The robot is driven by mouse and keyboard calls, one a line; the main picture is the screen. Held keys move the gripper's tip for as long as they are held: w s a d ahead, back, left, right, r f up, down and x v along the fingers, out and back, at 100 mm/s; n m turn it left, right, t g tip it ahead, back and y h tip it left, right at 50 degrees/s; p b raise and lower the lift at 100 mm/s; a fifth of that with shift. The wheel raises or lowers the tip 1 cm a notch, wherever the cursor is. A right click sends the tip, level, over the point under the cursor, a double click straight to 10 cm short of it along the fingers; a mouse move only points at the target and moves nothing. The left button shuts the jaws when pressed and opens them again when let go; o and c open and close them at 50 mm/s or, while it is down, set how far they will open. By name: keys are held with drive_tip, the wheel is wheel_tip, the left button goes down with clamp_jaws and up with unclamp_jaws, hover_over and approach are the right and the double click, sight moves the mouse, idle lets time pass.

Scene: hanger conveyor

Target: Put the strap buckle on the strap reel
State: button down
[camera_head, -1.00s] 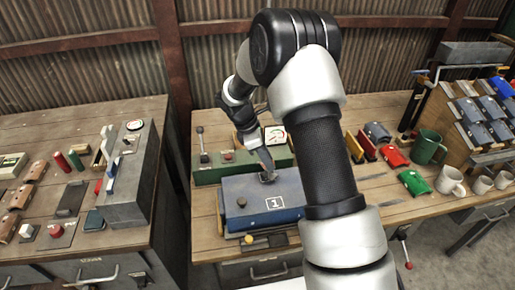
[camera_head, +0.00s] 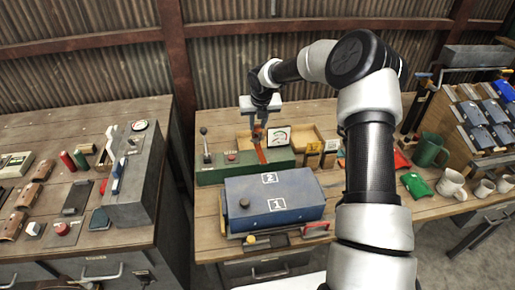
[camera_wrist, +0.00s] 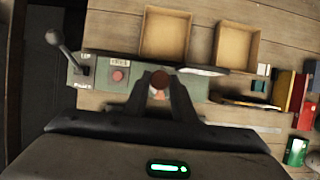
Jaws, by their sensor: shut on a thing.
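My gripper (camera_head: 260,124) points down over the green control box (camera_head: 211,177) at the back of the right-hand bench. In the wrist view, its two fingers (camera_wrist: 160,82) close around a small reddish-brown piece (camera_wrist: 159,89). An orange-brown strip (camera_head: 260,153) shows below the fingers in the head view. I cannot tell if the held piece is the strap buckle, as the fingers hide most of it. I cannot pick out the strap reel for sure in either view.
A blue box (camera_head: 296,190) marked 1 and 2 stands in front of the green box. Two open wooden trays (camera_wrist: 148,44) (camera_wrist: 222,46) lie behind. Mugs (camera_head: 451,182) stand to the right.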

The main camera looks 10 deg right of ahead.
sight(258, 140)
wheel_tip(258, 140, down, 8)
drive_tip(key=shift+f, duration=0.2)
drive_tip(key=shift+f, duration=0.2)
drive_tip(key=c, duration=1.5)
unclamp_jaws()
drive_tip(key=shift+o, duration=0.2)
drive_tip(key=shift+r, duration=0.15)
drive_tip(key=shift+s+r, duration=0.1)
drive_tip(key=shift+r, duration=0.15)
drive_tip(key=v, duration=1.1)
drive_tip(key=shift+s+r, duration=0.1)
drive_tip(key=shift+r, duration=0.2)
